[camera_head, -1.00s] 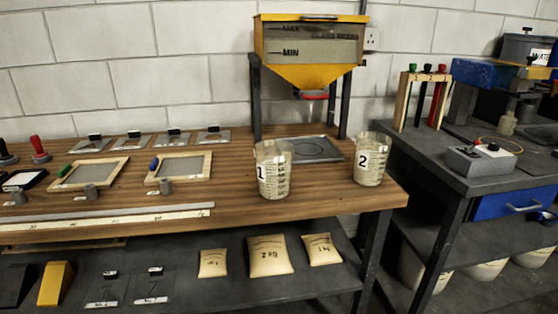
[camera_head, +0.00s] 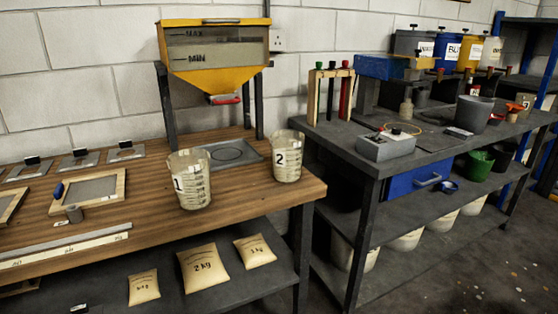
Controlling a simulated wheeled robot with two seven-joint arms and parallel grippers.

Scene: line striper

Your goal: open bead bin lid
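The bead bin looks to be the yellow hopper (camera_head: 212,77) on a dark stand at the back of the wooden bench. Its clear front window is marked MAX and MIN. Its lid (camera_head: 215,22) is the yellow top edge with a dark handle, and it looks shut. A red-handled outlet (camera_head: 225,99) is under the funnel. Neither of my grippers is in view.
Jugs 1 (camera_head: 189,178) and 2 (camera_head: 287,156) stand on the wooden bench (camera_head: 240,195) in front of the hopper. A dark bench (camera_head: 345,150) at the right holds a grey switch box (camera_head: 386,145), a tool rack (camera_head: 330,92) and labelled bins (camera_head: 447,47). Open floor (camera_head: 480,255) lies at front right.

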